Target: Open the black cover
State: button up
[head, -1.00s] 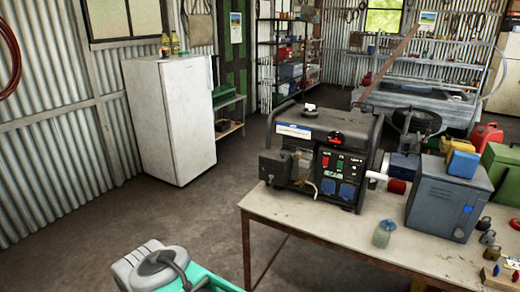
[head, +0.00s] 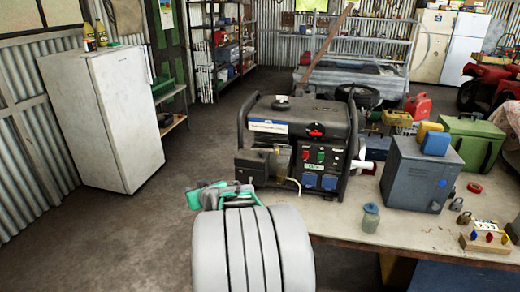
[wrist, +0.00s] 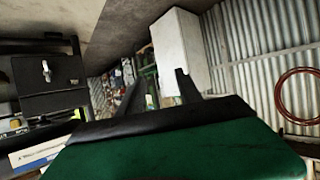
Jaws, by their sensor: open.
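A black-framed generator (head: 303,140) stands at the left end of the workbench (head: 345,222). A small black box-shaped cover (head: 258,163) sits low on its left front. I take this to be the black cover; it looks shut. In the wrist view, which appears upside down, a black box (wrist: 45,75) with a silver latch shows at the left and looks like the same cover. My gripper (head: 208,194) is just left of the generator, in front of the bench's left end. Its two dark fingers (wrist: 158,95) are apart with nothing between them. My arm hides the bench's left corner.
A grey metal box (head: 418,178), a glass jar (head: 371,218) and padlocks (head: 461,209) stand on the bench right of the generator. A white fridge (head: 105,120) stands at the left wall. The floor between fridge and bench is clear.

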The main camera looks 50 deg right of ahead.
jog(key=s+d+r+m+t+h, duration=0.15)
jog(key=s+d+h, duration=0.25)
jog(key=d, duration=0.8)
jog(key=m+h, duration=0.3)
jog(key=h, duration=0.1)
send_near(262, 153)
jog(key=w, duration=0.1)
jog(key=d, duration=0.1)
jog(key=w+d, duration=0.1)
jog(key=shift+w+d+r+g+p, duration=0.2)
jog(key=shift+w+r+g+p, duration=0.05)
jog(key=shift+w+g+p, duration=0.1)
jog(key=p+x, duration=0.2)
jog(key=x, duration=0.4)
jog(key=shift+w+d, duration=0.15)
jog(key=shift+w, duration=0.2)
jog(key=shift+w+d, duration=0.25)
grip_shut()
